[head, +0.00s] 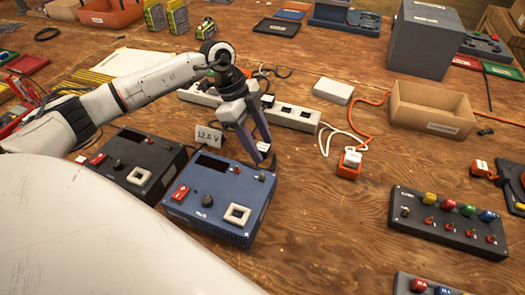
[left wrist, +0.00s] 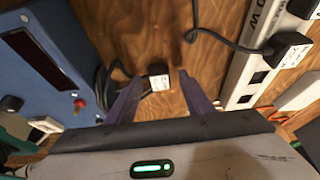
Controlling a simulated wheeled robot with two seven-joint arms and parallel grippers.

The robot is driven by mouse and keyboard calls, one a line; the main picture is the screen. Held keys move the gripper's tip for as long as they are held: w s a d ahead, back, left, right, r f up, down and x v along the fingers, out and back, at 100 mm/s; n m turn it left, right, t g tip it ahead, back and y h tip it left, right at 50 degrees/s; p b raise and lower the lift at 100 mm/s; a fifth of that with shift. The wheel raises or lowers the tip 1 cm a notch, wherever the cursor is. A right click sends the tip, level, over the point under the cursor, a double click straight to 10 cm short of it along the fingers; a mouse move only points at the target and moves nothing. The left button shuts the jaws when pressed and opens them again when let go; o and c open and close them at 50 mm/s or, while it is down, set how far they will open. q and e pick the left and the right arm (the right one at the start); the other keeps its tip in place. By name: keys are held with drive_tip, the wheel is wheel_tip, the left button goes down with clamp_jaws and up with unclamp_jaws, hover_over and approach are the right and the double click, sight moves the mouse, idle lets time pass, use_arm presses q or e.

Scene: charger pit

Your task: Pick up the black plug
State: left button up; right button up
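My left gripper (head: 256,138) points down beside the blue power supply unit (head: 215,199), with its two purple fingers apart. In the left wrist view, the black plug (left wrist: 158,70) with a white label lies between the open fingertips (left wrist: 160,84), with a gap on both sides. In the head view, the plug (head: 264,147) is partly hidden by the fingers. A second black plug (left wrist: 289,47) sits in the white power strip (left wrist: 258,48) to the right in the left wrist view, with a dark cord. My right gripper is not in view.
A black unit (head: 130,165) stands left of the blue one, near a 12.6 V sign (head: 208,136). A white plug in an orange socket (head: 349,163) lies to the right. A cardboard box (head: 432,109) and a button panel (head: 450,220) stand farther right. Bare wood lies between.

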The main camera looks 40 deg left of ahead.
use_arm(q)
drive_tip(key=c, duration=1.1)
drive_tip(key=shift+r, duration=0.1)
drive_tip(key=shift+c, duration=0.2)
